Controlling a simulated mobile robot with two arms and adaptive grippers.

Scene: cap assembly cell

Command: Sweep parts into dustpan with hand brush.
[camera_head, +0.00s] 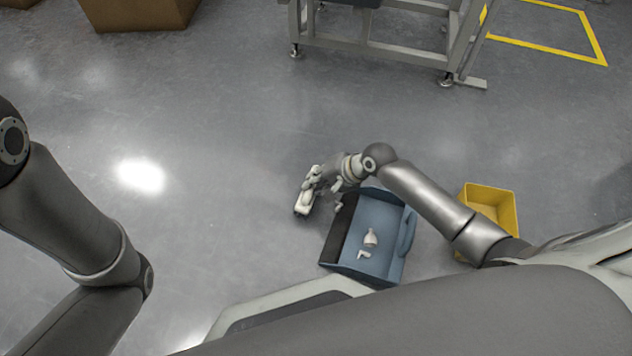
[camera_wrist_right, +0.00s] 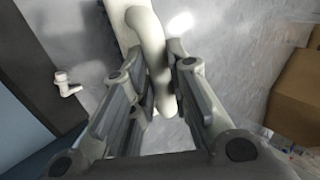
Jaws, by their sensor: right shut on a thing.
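The blue dustpan (camera_head: 383,215) lies on the floor, its dark lip (camera_head: 341,230) facing left. Two white parts, a cup-shaped one (camera_head: 371,239) and a small elbow-like one (camera_head: 363,254), lie inside it. Another white part (camera_head: 338,206) is at the lip's edge; it also shows in the right wrist view (camera_wrist_right: 66,84). I cannot tell if it rests on the lip or floor. My right gripper (camera_head: 318,178) is shut on the cream hand brush (camera_head: 304,205), just left of the lip. My left gripper is out of view.
A yellow bin (camera_head: 491,205) stands right of the dustpan, partly behind my right arm. A grey table frame (camera_head: 380,50) and a cardboard box (camera_head: 138,12) stand at the back. The floor left of the brush is clear.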

